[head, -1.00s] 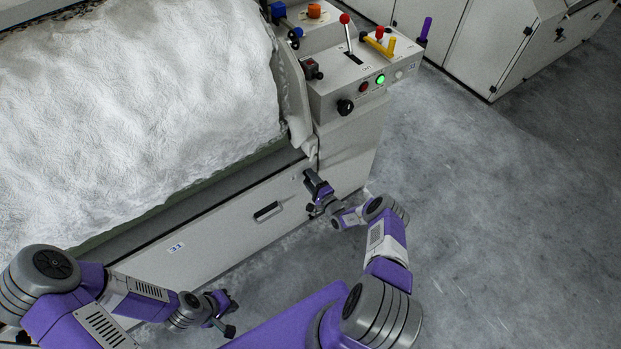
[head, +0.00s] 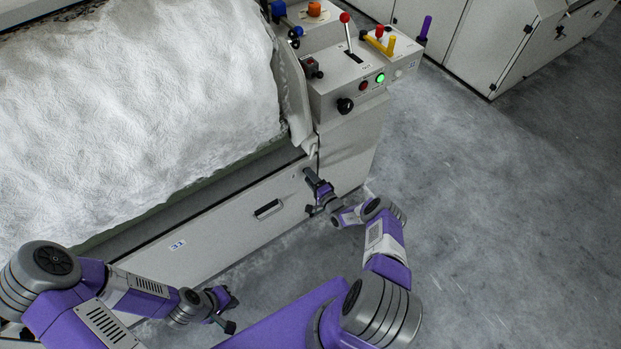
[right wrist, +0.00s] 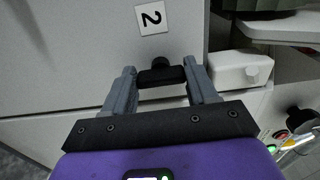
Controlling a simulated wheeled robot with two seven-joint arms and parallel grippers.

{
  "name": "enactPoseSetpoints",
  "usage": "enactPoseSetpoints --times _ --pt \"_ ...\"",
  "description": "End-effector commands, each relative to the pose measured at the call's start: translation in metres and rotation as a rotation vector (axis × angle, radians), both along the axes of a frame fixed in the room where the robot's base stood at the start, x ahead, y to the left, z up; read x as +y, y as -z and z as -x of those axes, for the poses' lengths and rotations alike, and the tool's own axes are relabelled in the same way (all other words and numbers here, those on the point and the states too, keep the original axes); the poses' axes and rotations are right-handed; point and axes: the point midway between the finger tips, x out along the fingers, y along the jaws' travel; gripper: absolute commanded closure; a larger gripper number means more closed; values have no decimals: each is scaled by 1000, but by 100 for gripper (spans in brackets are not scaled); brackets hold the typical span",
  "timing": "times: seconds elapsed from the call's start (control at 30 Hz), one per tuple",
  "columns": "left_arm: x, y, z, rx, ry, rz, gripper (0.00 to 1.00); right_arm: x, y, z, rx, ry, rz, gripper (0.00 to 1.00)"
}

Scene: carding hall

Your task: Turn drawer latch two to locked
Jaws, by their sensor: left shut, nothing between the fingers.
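Drawer latch two (right wrist: 161,76) is a small black turn-piece on the pale panel in the right wrist view, below a white label with a "2" (right wrist: 151,18). My right gripper (right wrist: 161,84) has one finger at each end of the latch's dark bar, and both appear to touch it. In the head view my right gripper (head: 313,186) is against the drawer front (head: 235,222) near its right end and hides the latch. I cannot tell from the bar whether the latch is locked. My left gripper (head: 231,311) is shut and empty at the lower left, apart from the latch.
A recessed black handle (head: 268,209) is in the drawer front, left of my right gripper. White fibre (head: 130,100) lies on the machine above. A control box (head: 345,85) with levers, knobs and a lit green button stands above the latch area. The grey floor at right is clear.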

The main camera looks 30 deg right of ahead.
Motion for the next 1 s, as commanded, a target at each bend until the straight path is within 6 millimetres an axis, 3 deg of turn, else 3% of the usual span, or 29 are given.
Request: enactPoseSetpoints --times 0.03,0.17,0.53,0.8,1.0 --pt "0 0 0 0 0 0 100 -1 0 1 1 1 4 36" --pt "0 0 0 0 0 0 100 -1 0 0 1 1 3 17" --pt "0 -4 0 0 0 0 100 -1 -1 7 2 1 0 17" --pt "0 -23 0 0 0 0 100 -5 -2 52 3 3 -1 17" --pt "0 -28 0 0 0 0 100 -6 -1 73 2 2 1 17"
